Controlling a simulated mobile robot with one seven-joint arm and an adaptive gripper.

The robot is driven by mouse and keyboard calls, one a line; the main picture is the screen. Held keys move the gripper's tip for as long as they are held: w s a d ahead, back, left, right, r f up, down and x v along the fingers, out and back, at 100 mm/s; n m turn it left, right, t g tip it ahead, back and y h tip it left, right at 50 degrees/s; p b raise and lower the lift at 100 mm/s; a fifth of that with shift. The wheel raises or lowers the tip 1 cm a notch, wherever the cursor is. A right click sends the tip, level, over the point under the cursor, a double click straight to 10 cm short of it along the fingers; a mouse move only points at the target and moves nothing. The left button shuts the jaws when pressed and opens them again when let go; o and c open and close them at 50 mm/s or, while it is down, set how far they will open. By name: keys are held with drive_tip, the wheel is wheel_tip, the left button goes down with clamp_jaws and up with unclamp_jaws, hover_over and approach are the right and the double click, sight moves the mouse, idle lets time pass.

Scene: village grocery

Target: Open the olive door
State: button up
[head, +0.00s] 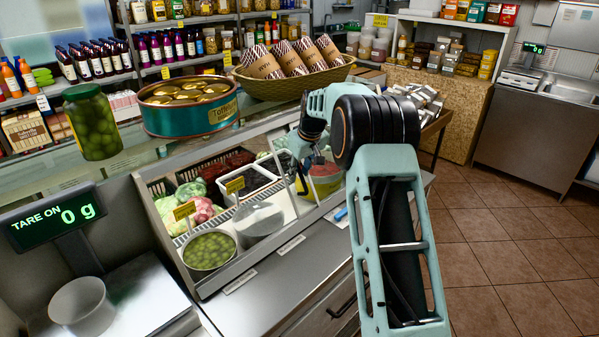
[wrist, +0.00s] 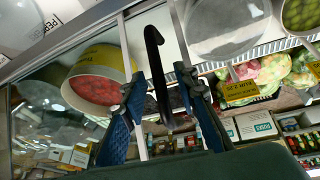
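My gripper (head: 301,178) points down over the glass-fronted display case (head: 222,273), among the food tubs. In the wrist view my gripper (wrist: 160,80) has its two blue fingers spread apart. A black bar with a hooked end (wrist: 154,58), handle-like, shows between them; I cannot tell whether a finger touches it. A bowl of green olives (head: 209,251) stands at the near-left end of the case and also shows in the wrist view (wrist: 302,17). No olive-coloured door stands out; which pane is the door is unclear.
A red-filled tub (wrist: 97,87) lies close to my fingers. A jar of olives (head: 91,122), a round tin (head: 178,117) and a basket (head: 259,88) stand on the upper counter. A scale (head: 123,300) is at left. The tiled floor (head: 505,250) at right is clear.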

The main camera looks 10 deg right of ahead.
drive_tip(key=shift+r, duration=0.1)
drive_tip(key=v, duration=1.1)
drive_tip(key=shift+s+r, duration=0.2)
drive_tip(key=shift+r, duration=0.2)
